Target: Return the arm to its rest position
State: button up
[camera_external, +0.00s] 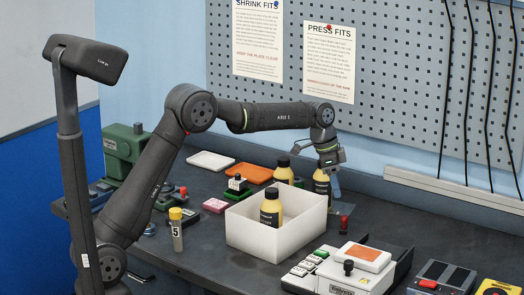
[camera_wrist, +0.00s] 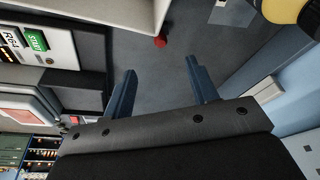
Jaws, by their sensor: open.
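My gripper (camera_external: 335,190) hangs at the end of my outstretched arm, past the back right corner of the white box (camera_external: 249,235). In the wrist view my gripper (camera_wrist: 160,80) shows two blue fingers spread apart with nothing between them. A yellow bottle with a black cap and dark label (camera_external: 321,184) stands just left of the fingers, partly hidden by my wrist. In the wrist view a yellow bottle (camera_wrist: 284,10) is cut off at the top right, apart from the fingers.
The white box holds another yellow bottle (camera_external: 271,206); a further one (camera_external: 283,169) stands behind it. A pegboard (camera_external: 400,95) rises behind my arm. A labelled machine (camera_external: 352,270), orange tray (camera_external: 250,173), white tray (camera_external: 210,160) and green machine (camera_external: 124,150) stand around.

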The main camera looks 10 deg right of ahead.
aim_at(344, 216)
jog(key=shift+f, duration=0.1)
jog(key=x, duration=1.2)
jog(key=v, duration=0.2)
jog(key=shift+d+r, duration=0.15)
jog(key=shift+r, duration=0.75)
